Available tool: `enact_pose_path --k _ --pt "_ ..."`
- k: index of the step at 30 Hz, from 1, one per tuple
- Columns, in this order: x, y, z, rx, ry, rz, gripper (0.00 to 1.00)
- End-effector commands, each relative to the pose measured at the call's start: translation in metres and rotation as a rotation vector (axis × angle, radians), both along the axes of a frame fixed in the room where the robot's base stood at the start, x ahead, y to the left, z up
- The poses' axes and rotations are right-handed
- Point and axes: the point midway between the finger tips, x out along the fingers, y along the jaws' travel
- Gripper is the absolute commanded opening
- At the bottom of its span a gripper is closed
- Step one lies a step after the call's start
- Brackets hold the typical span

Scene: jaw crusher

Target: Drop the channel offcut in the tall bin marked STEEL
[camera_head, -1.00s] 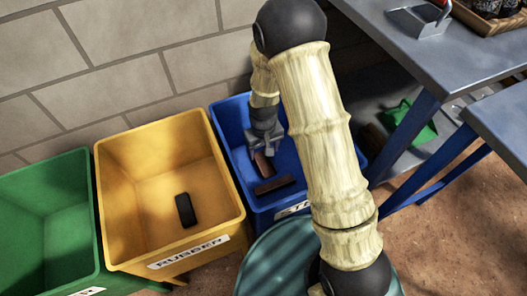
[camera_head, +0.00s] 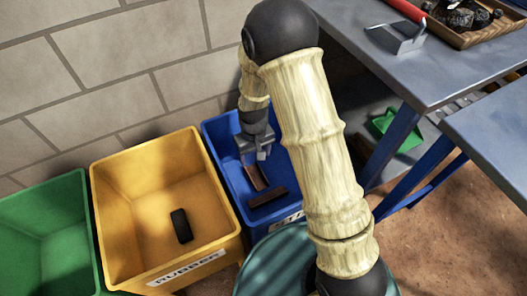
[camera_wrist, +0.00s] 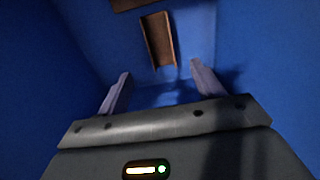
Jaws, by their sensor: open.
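The blue bin (camera_head: 213,150) has a white label partly hidden by my arm; only the start, like "ST", shows. A brown channel-shaped piece (camera_wrist: 158,40) lies in the blue bin, its hollow side showing; it also shows in the head view (camera_head: 256,177). A second brown piece (camera_head: 268,197) lies close by in the same bin and is cut off at the top of the wrist view (camera_wrist: 130,4). My gripper (camera_head: 256,157) is inside the bin's opening, above the channel piece. Its fingers are apart and empty in the wrist view (camera_wrist: 158,90).
A yellow bin (camera_head: 160,143) marked RUBBER holds a dark block (camera_head: 181,225). A green bin (camera_head: 42,230) stands at far left. Blue-grey tables (camera_head: 440,65) at right carry a dustpan (camera_head: 398,38) and a wooden tray (camera_head: 480,38). A brick wall stands behind the bins.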

Motion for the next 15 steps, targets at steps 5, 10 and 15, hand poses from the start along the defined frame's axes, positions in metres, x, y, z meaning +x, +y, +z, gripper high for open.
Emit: enact_pose_path --k 5,10,15 --pt "0.000 -0.003 0.005 0.002 -0.006 -0.009 0.67" --pt "-0.006 -0.026 0.037 0.016 -0.037 -0.067 0.67" --pt "-0.025 -0.065 0.085 0.034 -0.090 -0.162 0.67"
